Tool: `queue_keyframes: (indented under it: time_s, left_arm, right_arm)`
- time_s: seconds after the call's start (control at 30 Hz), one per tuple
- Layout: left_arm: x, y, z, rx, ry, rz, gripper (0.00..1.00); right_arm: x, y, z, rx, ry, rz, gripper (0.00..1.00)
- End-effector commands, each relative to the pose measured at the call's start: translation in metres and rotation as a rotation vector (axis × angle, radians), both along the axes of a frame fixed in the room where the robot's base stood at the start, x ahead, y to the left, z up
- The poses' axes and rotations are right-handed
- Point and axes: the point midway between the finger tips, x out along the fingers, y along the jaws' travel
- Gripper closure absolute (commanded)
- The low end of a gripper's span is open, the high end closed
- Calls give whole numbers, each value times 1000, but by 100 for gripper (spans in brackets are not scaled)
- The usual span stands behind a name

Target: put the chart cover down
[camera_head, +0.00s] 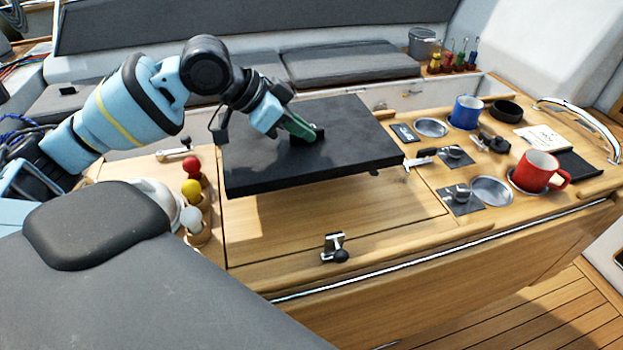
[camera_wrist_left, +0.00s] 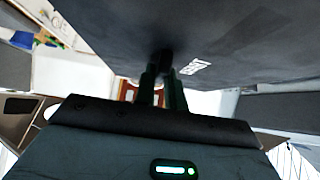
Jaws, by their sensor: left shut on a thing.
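The chart cover (camera_head: 300,160) is a flat dark slab, held a little above the wooden table (camera_head: 330,235), with a shadow below its front edge. My left gripper (camera_head: 301,131) is shut on the small black handle on top of the cover. In the left wrist view the cover (camera_wrist_left: 230,40) fills the upper part, and the gripper (camera_wrist_left: 163,75) closes on its dark knob. A pale label shows beside the knob there. My right gripper is not in view.
Right of the cover stand a blue mug (camera_head: 466,112), a red mug (camera_head: 537,171), metal bowls (camera_head: 491,190) and a black ring (camera_head: 506,110). Red, yellow and white balls (camera_head: 191,188) stand at the left. A latch (camera_head: 335,248) sits on the table's front.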

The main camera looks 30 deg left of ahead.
Motion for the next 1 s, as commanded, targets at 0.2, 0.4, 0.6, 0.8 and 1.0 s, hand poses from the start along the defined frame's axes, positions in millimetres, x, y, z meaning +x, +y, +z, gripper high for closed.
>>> queue_keyframes:
  time_s: [0.2, 0.4, 0.6, 0.8, 1.0]
  left_arm:
    - [-1, 0, -41, 1, 6, 0, 100]
    - [0, 0, -56, 0, -1, -1, 100]
    - [0, 0, -60, 1, 0, -1, 100]
    - [0, 0, -85, 0, 3, 1, 100]
    - [0, 0, -93, 0, -3, -1, 100]
  right_arm:
    - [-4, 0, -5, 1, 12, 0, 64]
    - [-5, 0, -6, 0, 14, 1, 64]
    - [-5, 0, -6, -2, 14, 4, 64]
    - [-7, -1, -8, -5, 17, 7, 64]
    - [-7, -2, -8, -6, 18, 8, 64]
